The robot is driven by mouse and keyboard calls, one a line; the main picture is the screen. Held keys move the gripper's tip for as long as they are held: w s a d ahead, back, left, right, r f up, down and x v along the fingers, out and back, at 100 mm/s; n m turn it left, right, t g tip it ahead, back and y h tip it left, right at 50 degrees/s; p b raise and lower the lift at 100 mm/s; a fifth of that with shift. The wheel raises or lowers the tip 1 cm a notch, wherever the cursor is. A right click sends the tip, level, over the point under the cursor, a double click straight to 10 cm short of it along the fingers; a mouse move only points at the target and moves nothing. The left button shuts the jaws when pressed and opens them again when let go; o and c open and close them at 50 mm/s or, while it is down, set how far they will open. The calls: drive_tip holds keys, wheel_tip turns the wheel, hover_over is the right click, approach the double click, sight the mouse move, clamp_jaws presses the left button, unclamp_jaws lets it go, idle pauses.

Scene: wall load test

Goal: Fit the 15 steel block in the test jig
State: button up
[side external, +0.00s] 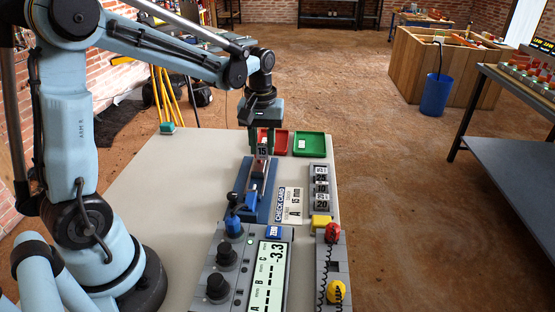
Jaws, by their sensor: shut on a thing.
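My gripper (262,137) points down over the far part of the test jig and is shut on the steel block marked 15 (262,152). The block is upright with its number facing the camera. The test jig (250,208) is a blue fixture with a grey slide, lying lengthwise on the bench. The block overlaps the jig's far end in this view; I cannot tell whether it touches the jig or hangs above it. The fingertips are small and partly hidden.
A red tray (281,138) and a green tray (309,144) stand behind the jig. To its right are a check card (289,205) reading 15 mm and a rack of numbered blocks (320,186). A control box (232,262) with a display sits in front.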

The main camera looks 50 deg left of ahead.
drive_tip(key=shift+s+a+f, duration=0.1)
drive_tip(key=shift+s+f, duration=0.25)
drive_tip(key=shift+f, duration=0.55)
drive_tip(key=shift+s+f, duration=0.35)
drive_tip(key=shift+f, duration=0.6)
drive_tip(key=shift+s+a+f, duration=0.1)
drive_tip(key=shift+s+f, duration=0.25)
drive_tip(key=shift+f, duration=0.55)
drive_tip(key=shift+f, duration=0.65)
idle(0.5)
drive_tip(key=o, duration=1)
drive_tip(key=shift+o, duration=0.2)
drive_tip(key=shift+c, duration=0.3)
drive_tip(key=shift+c, duration=1.3)
